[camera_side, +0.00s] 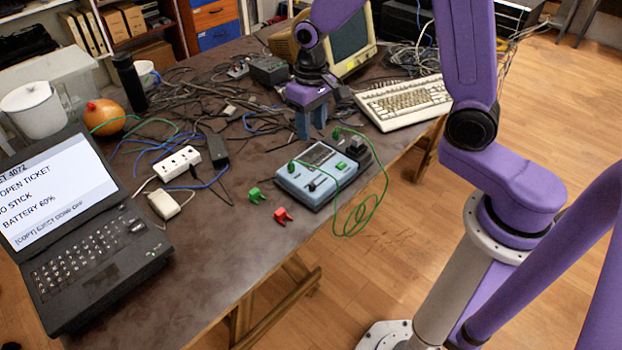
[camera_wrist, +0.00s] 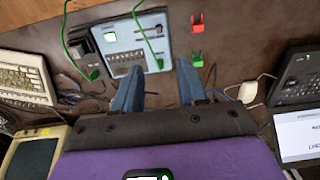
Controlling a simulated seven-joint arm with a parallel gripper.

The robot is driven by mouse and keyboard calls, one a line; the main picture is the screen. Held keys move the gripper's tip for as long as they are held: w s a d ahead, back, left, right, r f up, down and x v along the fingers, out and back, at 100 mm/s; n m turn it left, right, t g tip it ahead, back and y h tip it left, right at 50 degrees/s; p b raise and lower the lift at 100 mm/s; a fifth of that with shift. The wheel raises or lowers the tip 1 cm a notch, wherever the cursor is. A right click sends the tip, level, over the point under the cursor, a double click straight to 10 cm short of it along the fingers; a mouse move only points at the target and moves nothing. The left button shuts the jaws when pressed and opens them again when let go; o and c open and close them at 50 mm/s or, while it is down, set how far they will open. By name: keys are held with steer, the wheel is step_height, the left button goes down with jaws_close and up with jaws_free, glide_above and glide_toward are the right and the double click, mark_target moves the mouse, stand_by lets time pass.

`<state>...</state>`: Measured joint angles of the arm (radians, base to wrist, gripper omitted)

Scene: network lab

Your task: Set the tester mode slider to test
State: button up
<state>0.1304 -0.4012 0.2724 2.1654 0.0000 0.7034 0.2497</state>
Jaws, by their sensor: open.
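The tester (camera_side: 317,178) is a light blue box near the table's front edge, with a grey panel and green plugs on it. It also shows in the wrist view (camera_wrist: 178,47), at the top middle. The mode slider is too small to tell apart from the other controls, so its setting cannot be read. My gripper (camera_side: 311,133) is open with nothing between its blue fingers. It is above the table at the far side of the tester, apart from it. In the wrist view my gripper (camera_wrist: 159,78) points toward the tester's near edge.
A green lead (camera_side: 385,180) loops from the tester over the table's edge. A black unit (camera_side: 357,152) adjoins the tester. A green clip (camera_side: 255,196) and a red clip (camera_side: 283,216) lie to its left. A keyboard (camera_side: 404,102), loose cables and a laptop (camera_side: 95,250) surround the area.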

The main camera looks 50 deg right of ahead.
mark_target(311, 183)
steer(key=f, duration=1.7)
steer(key=shift+w+d+f, duration=0.1)
steer(key=shift+w+f, duration=0.1)
steer(key=shift+f, duration=0.15)
steer(key=shift+c, duration=0.3)
